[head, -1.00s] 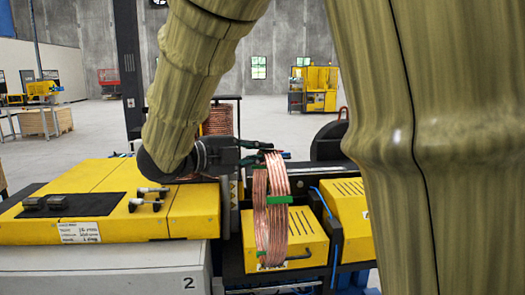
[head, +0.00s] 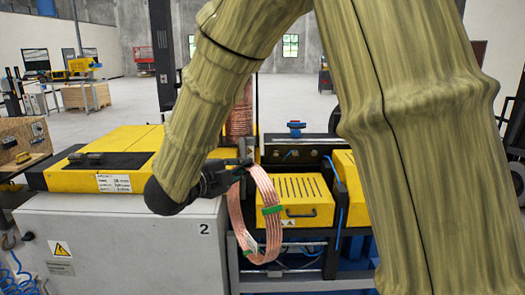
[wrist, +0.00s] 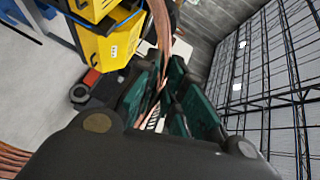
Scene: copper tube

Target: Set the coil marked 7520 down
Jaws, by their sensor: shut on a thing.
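The copper coil (head: 264,185) hangs from my gripper (head: 243,163) as an upright, slightly tilted ring with green bands and a small pale tag low on its left. No number is readable on it. My gripper is shut on its upper edge. In the wrist view, the green-padded fingers (wrist: 163,98) close around the copper strands of the coil (wrist: 160,30). In the head view, the coil hangs in front of a yellow slotted box (head: 310,199), beside the grey cabinet marked 2. I cannot tell whether it touches either.
The grey cabinet (head: 130,245) carries a yellow machine top (head: 65,178) with a label. More copper coil (head: 240,112) stands behind my gripper. Blue hoses and a dark frame lie right of the coil. Open floor (head: 120,115) shows at the back left. A wire mesh (wrist: 270,80) shows in the wrist view.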

